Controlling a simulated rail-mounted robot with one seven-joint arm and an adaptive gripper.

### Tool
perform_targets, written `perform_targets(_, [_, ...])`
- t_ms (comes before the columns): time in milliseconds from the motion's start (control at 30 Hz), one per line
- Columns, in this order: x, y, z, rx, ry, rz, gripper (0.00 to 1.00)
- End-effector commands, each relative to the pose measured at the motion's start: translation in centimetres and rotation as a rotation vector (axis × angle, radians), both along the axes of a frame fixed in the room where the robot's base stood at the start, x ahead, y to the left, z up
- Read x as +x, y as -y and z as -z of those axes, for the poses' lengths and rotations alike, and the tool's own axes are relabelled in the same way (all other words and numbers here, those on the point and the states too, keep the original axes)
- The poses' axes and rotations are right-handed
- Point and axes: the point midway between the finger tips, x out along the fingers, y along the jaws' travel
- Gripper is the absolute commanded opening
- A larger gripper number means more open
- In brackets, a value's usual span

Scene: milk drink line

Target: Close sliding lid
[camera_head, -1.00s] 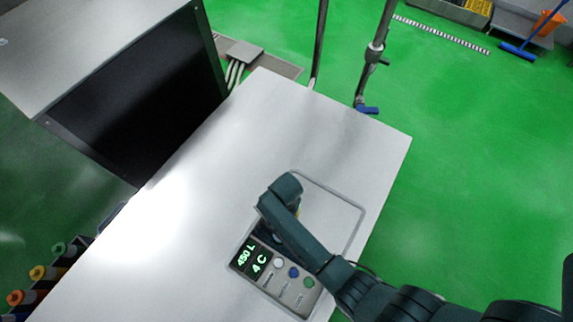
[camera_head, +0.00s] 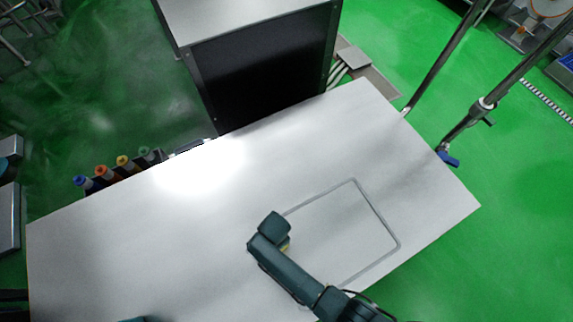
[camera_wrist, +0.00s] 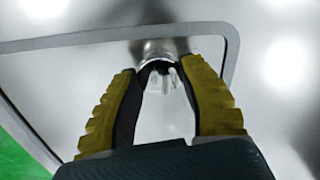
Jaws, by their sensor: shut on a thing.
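The sliding lid (camera_head: 340,235) looks like a flat metal panel inside a grey rounded outline on the white machine top (camera_head: 150,235). In the wrist view the lid (camera_wrist: 75,85) shows as a shiny metal surface inside the grey border. A small metal knob (camera_wrist: 158,47) stands just inside that border. My gripper (camera_head: 287,246) is over the left side of the outline. In the wrist view the yellow-padded fingers of my gripper (camera_wrist: 163,72) are shut on the knob. The fingers partly hide the knob's lower part. I cannot tell whether any gap is left at the lid's edge.
A dark-fronted cabinet (camera_head: 262,75) stands behind the machine top. Metal posts (camera_head: 480,105) with a blue-handled valve (camera_head: 448,157) rise near its right end. Coloured connectors (camera_head: 100,170) are along the back left edge. Open green floor (camera_head: 480,260) lies to the right.

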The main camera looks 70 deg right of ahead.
Motion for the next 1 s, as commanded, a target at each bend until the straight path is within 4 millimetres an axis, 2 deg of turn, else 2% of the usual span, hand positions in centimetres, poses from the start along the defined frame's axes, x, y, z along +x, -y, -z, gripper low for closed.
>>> perform_targets(133, [0.38,-0.64,0.20,0.002,-0.002,0.003,0.01])
perform_targets(467, [0.49,-0.72,0.21,0.003,-0.001,0.004,0.01])
perform_targets(500, [0.51,-0.72,0.21,0.003,-0.001,0.004,0.46])
perform_targets(633, [0.52,-0.69,0.17,0.001,0.000,0.003,0.71])
perform_targets(667, [0.53,-0.67,0.15,0.001,0.000,0.003,0.73])
perform_targets(1000, [0.63,-0.59,-0.47,-0.001,0.001,0.003,0.73])
